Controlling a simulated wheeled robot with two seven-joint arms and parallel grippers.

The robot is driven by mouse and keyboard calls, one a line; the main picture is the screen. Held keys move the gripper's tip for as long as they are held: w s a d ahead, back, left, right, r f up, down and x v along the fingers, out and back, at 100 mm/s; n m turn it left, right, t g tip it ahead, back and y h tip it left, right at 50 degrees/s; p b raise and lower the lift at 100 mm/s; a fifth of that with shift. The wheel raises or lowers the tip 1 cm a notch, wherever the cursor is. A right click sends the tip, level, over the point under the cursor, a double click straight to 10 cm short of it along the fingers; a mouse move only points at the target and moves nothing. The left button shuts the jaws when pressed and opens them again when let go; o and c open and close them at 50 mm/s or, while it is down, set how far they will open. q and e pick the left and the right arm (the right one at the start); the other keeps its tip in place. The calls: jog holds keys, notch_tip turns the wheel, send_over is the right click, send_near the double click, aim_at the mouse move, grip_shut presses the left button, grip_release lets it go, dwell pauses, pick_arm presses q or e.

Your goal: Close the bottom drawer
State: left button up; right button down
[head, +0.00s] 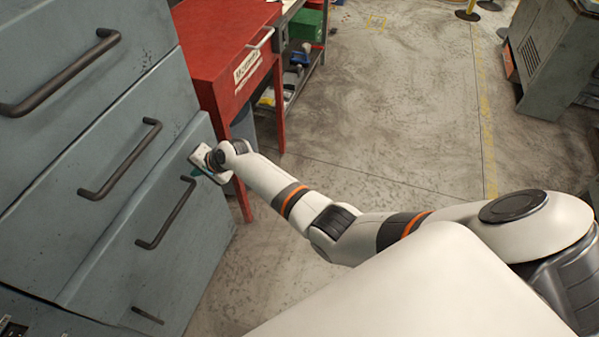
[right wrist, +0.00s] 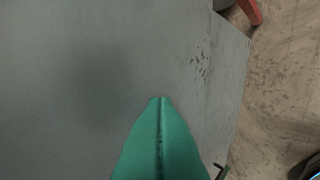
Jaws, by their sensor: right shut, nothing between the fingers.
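The grey-blue cabinet stands at the left in the head view. Its bottom drawer (head: 200,235) juts out a little past the drawer above and has a dark bar handle (head: 165,212). My right gripper (head: 196,172) is at the upper right part of the drawer front, beside the upper end of the handle. In the right wrist view its green fingers (right wrist: 161,103) are pressed together with nothing between them, pointing at the grey drawer front (right wrist: 90,70). I cannot tell whether the tips touch it. My left gripper is not in view.
Two more drawers with bar handles (head: 120,158) sit above. A red table (head: 215,45) stands just beyond the cabinet, one leg close to my right gripper. A shelf with a green box (head: 306,25) is behind it.

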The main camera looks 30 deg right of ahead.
jog(key=shift+w+a+b, duration=0.45)
jog(key=shift+w+a, duration=0.3)
jog(key=shift+w, duration=0.2)
jog(key=shift+r, duration=0.15)
jog(key=shift+w+r, duration=0.1)
